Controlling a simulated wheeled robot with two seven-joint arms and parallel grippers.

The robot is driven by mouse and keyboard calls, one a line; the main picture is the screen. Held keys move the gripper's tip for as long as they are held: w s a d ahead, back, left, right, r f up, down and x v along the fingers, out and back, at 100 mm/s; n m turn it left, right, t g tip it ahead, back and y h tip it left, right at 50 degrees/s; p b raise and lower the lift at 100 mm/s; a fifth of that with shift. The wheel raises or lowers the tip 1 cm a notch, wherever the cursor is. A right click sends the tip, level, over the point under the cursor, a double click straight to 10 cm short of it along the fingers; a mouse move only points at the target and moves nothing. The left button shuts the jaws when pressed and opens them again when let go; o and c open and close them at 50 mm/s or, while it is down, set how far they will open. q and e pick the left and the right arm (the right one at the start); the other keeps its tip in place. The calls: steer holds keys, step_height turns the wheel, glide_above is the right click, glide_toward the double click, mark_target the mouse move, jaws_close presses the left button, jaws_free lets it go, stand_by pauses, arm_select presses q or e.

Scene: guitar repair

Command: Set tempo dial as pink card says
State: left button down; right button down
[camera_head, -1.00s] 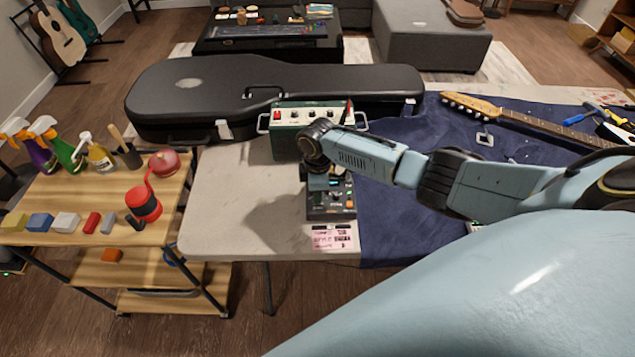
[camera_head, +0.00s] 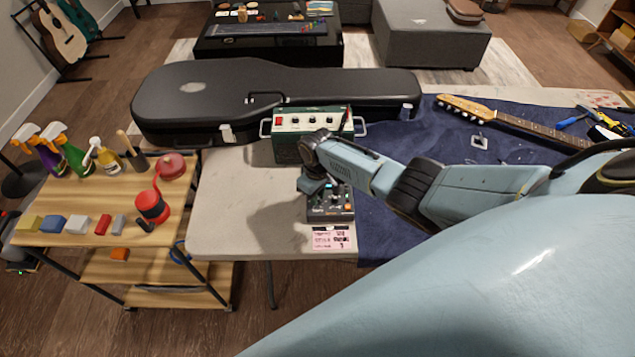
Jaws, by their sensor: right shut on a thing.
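The dark pedal unit with small knobs and lit spots (camera_head: 326,213) stands near the front edge of the pale table. The pink card (camera_head: 333,239) lies flat just in front of it; its print is too small to read surely. My right gripper (camera_head: 328,191) reaches down from above onto the back part of the unit. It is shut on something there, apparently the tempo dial. The wrist and fingers hide that dial and its setting. My left gripper is not in view.
A green amplifier (camera_head: 285,122) stands right behind the unit, before a black guitar case (camera_head: 200,92). A guitar neck (camera_head: 520,122) lies on the blue cloth (camera_head: 440,120) at right. A wooden cart (camera_head: 85,230) stands at left. The table left of the unit is clear.

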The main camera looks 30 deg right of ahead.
steer(key=shift+m, duration=0.4)
steer(key=c, duration=1.3)
jaws_free()
steer(key=shift+r+p, duration=1.85)
steer(key=shift+r, duration=4.85)
